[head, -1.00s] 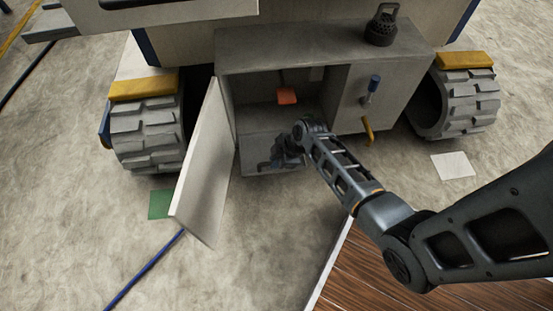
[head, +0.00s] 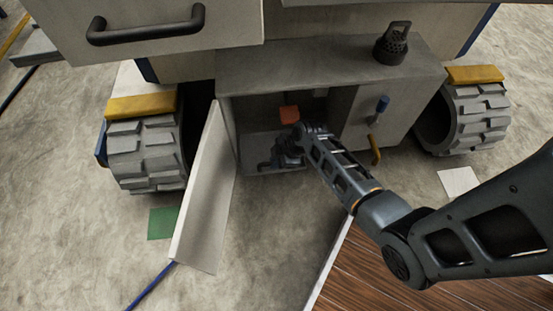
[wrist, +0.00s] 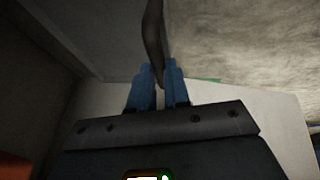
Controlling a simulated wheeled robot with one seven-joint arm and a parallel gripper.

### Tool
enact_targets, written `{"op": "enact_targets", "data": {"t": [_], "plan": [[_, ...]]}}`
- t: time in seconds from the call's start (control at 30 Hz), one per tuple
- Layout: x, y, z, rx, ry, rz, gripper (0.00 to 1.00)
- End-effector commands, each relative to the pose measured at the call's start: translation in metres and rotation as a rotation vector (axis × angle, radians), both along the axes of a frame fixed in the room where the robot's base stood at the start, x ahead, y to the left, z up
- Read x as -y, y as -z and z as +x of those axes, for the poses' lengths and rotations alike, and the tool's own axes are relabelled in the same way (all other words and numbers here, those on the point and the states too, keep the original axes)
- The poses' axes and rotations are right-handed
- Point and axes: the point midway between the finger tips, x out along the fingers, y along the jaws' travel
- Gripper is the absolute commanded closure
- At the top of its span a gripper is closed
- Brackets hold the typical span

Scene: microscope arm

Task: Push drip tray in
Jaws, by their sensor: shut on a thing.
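The open cabinet (head: 395,85) is a grey box low on the machine. A pale grey surface (head: 257,146) at the bottom of its opening looks like the drip tray. My gripper (head: 276,160) is low at the mouth of the opening, partly hidden by my forearm. In the wrist view its blue fingers (wrist: 158,88) are shut around the lower end of a dark curved bar (wrist: 153,38), which looks like the tray's handle. The tray's far end and how deep it sits are hidden.
A white door (head: 205,200) stands open left of the opening. An orange block (head: 288,115) is inside. A drawer with a black handle (head: 146,25) overhangs above. Chunky wheels (head: 146,150) flank the cabinet.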

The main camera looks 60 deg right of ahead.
Motion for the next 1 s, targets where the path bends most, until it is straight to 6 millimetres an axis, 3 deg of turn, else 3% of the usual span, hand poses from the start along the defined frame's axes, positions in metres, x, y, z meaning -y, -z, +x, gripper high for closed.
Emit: {"op": "enact_targets", "data": {"t": [0.13, 0.17, 0.43, 0.73, 1.0], "plan": [[0.0, 0.0, 0.0, 0.0, -0.001, 0.0, 1.0], [0.0, 0.0, 0.0, 0.0, -0.001, 0.0, 0.82], [0.0, 0.0, 0.0, -0.001, -0.001, 0.0, 0.58], [0.0, -0.005, -0.002, -0.001, -0.001, 0.0, 0.58], [0.004, -0.045, -0.019, 0.0, -0.001, 0.0, 0.58]]}}
